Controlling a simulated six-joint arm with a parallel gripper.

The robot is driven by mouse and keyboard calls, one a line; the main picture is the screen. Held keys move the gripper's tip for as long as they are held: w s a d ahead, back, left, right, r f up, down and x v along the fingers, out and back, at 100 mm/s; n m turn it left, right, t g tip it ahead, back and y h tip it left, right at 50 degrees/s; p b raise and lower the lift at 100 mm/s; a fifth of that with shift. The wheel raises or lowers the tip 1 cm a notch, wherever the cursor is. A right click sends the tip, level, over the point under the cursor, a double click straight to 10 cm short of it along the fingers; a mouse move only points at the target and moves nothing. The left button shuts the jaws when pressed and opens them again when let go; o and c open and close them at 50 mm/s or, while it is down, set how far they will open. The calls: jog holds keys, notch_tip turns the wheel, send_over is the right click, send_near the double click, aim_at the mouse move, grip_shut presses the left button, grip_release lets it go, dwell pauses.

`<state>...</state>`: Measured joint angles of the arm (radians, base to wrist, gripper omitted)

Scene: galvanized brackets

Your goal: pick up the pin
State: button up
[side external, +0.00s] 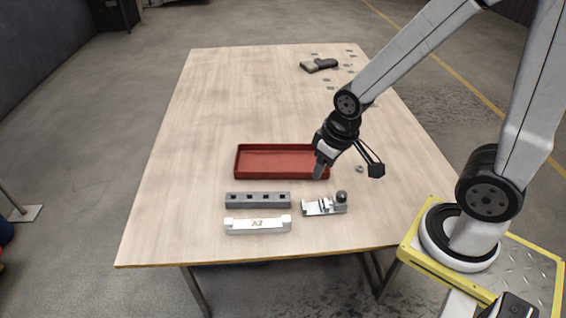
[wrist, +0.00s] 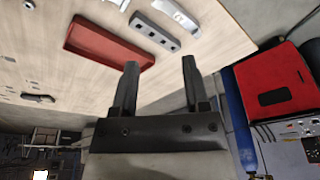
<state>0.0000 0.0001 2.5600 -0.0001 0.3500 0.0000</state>
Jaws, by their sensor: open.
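No pin can be made out for certain. A small grey metal piece (side external: 360,168) lies on the table right of the red tray; it is too small to tell whether it is the pin. My gripper (side external: 318,173) hangs by the right end of the red tray (side external: 237,163) in the side view, its height above it unclear. In the wrist view my gripper (wrist: 159,62) shows two dark fingers spread apart with nothing between them. The grey block with square holes (side external: 258,200) stands in front of the tray and also shows in the wrist view (wrist: 145,27).
A silver clamp fixture with a dark knob (side external: 324,207) sits right of the block. A white bracket marked A2 (side external: 257,225) lies near the front edge. A dark hand tool (side external: 320,65) and several small flat plates lie at the back. The table's left side is clear.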

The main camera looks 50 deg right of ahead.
jog(key=shift+o, duration=1.4)
jog(key=n+g, duration=0.3)
jog(key=n, duration=0.5)
send_over(230, 221)
jog(key=f, duration=1.9)
jog(key=shift+s+d, duration=0.2)
jog(key=shift+w+a+f+n, duration=0.2)
jog(key=shift+f+n, duration=0.1)
jog(key=shift+f, duration=1.4)
